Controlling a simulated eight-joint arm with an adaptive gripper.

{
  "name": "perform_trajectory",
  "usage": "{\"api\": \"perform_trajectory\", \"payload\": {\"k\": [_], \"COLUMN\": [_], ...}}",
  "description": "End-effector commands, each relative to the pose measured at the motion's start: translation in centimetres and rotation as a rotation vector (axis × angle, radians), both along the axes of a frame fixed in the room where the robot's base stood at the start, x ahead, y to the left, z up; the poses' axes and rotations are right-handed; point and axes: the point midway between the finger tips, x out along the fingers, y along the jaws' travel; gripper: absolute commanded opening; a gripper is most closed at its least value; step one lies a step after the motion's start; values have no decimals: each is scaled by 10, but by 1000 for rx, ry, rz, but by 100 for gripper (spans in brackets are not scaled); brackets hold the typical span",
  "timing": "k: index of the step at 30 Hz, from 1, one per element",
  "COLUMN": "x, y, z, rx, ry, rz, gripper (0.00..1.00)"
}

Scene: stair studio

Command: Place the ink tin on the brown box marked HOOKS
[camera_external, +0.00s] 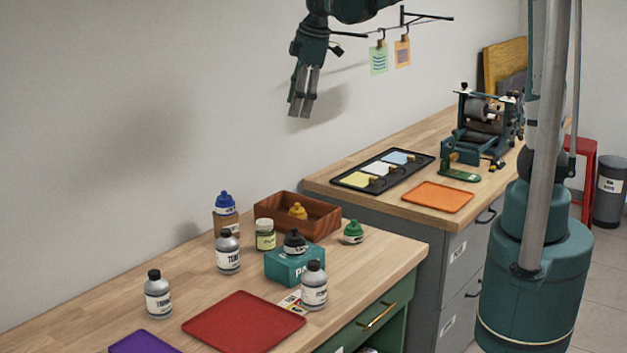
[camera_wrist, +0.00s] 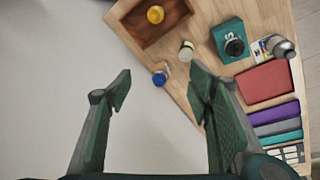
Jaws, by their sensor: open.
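A small jar with a pale lid and yellow-green label (camera_external: 265,235) stands on the near wooden bench; it looks like the ink tin, but its label is unreadable. It also shows in the wrist view (camera_wrist: 186,51). Left of it in the external view is a small brown box (camera_external: 227,224), its marking too small to read. A blue-topped pot (camera_external: 225,203) sits on that box; the pot also shows in the wrist view (camera_wrist: 160,77). My gripper (camera_external: 301,112) hangs high above the bench near the wall, open and empty. Its spread fingers (camera_wrist: 160,88) frame the wrist view.
Three black-capped bottles, including one at the left (camera_external: 158,296), stand around the jar. A teal box (camera_external: 290,268) carries a black-topped pot. A wooden tray (camera_external: 320,221) holds a yellow pot. A green pot (camera_external: 353,232) and red mat (camera_external: 243,322) are nearby.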

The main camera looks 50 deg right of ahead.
Motion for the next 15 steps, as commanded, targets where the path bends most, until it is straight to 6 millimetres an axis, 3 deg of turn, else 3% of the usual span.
{"api": "perform_trajectory", "payload": {"k": [15], "x": [-89], "y": [-41], "z": [28], "rx": [79], "ry": [-92], "rz": [-248], "gripper": [51]}}
